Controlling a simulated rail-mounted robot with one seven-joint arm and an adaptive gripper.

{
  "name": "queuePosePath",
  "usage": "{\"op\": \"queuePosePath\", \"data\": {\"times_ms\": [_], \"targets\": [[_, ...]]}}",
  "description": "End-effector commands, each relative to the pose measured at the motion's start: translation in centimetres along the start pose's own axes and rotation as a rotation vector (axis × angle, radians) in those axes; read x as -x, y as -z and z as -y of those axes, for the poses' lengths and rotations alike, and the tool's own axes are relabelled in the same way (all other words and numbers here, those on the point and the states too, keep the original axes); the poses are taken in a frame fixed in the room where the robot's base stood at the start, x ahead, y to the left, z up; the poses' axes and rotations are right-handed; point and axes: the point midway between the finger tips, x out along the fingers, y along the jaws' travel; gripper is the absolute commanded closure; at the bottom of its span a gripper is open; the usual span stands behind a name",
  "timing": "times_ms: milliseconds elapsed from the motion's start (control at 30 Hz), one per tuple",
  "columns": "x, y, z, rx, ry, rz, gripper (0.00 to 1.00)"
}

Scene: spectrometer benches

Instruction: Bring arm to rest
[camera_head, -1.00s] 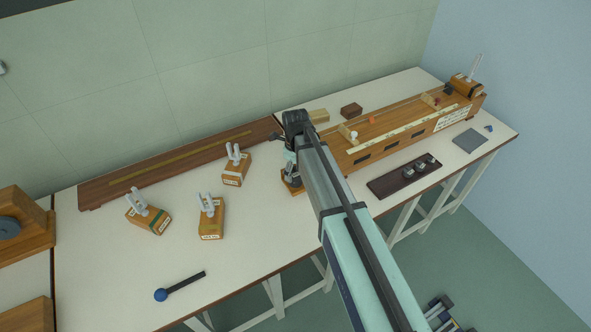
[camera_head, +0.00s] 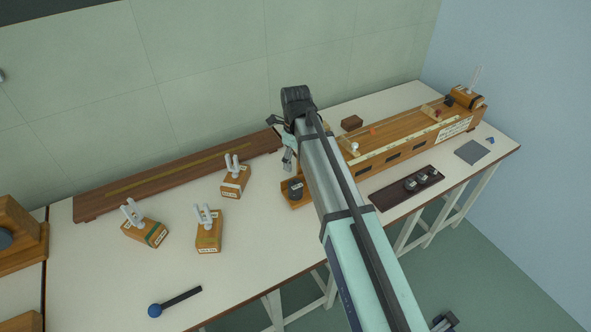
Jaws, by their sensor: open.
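My arm (camera_head: 345,210) reaches from the lower right up over the benches, its far end raised above the wooden bench instrument's left end. My gripper (camera_head: 285,146) shows only in part at the left of the arm's end. It is open, and I see nothing held in it. The arm hides part of the bench and of the instrument's left end.
The long wooden instrument (camera_head: 392,155) lies at right with a dark tray (camera_head: 406,188) before it. Three wooden blocks with pale prongs (camera_head: 235,180) stand left of the arm. A long dark board (camera_head: 180,178) lies along the wall. A blue-ended rod (camera_head: 175,301) lies in front.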

Motion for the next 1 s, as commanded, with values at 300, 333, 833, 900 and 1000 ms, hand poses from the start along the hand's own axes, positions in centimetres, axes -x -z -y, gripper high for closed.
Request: {"op": "queuePosePath", "data": {"times_ms": [300, 333, 833, 900, 1000], "targets": [[1.35, 0.02, -0.01, 0.0, 0.0, 0.0, 0.2], [1.36, 0.01, -0.01, 0.0, 0.0, 0.0, 0.2], [1.34, 0.01, -0.01, 0.0, 0.0, 0.0, 0.2], [1.34, 0.01, -0.01, 0.0, 0.0, 0.0, 0.2], [1.33, 0.02, -0.01, 0.0, 0.0, 0.0, 0.2]]}}
